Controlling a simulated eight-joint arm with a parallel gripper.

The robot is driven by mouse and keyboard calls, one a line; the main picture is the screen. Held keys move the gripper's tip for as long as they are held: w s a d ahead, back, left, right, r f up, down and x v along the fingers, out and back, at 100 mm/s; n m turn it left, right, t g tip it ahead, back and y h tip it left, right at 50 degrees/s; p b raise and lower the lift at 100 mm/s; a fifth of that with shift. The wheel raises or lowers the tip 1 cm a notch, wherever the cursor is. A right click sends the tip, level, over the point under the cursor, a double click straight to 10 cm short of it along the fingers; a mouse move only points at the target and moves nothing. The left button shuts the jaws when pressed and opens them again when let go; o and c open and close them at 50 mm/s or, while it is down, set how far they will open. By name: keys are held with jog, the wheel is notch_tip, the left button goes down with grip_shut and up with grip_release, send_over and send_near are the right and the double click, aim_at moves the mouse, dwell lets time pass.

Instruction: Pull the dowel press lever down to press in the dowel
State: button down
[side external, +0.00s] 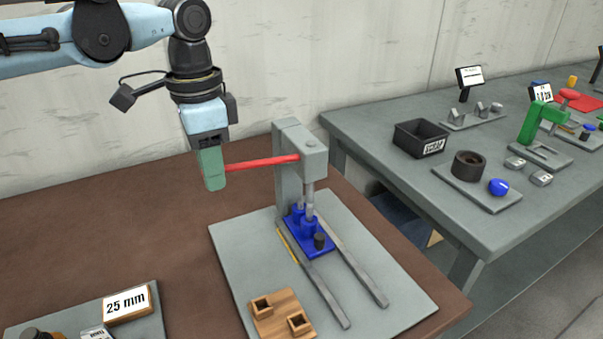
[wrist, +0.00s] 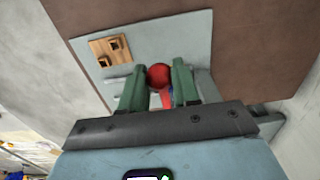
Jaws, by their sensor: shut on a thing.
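The dowel press (side external: 301,150) is a grey column with a head, standing on a grey base plate (side external: 375,262). Its red lever (side external: 262,163) sticks out to the left from the head, roughly level. My gripper (side external: 212,170) is shut on the lever's outer end. In the wrist view the lever's red ball (wrist: 158,75) sits between the green fingers of my gripper (wrist: 157,85). Under the press ram (side external: 309,202) is a blue fixture (side external: 308,238) with a dark round peg (side external: 319,241). The dowel itself I cannot make out for sure.
A wooden block with two square sockets (side external: 275,314) lies at the plate's front. Two grey rails (side external: 345,258) run forward from the press. A "25 mm" sign (side external: 127,305) stands front left. A grey bench (side external: 400,175) with a black scrap bin (side external: 421,138) is at right.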

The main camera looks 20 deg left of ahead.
jog(key=shift+f, duration=1.9)
jog(key=shift+w+d+f, duration=0.1)
jog(key=shift+w+f, duration=0.05)
jog(key=shift+f, duration=0.45)
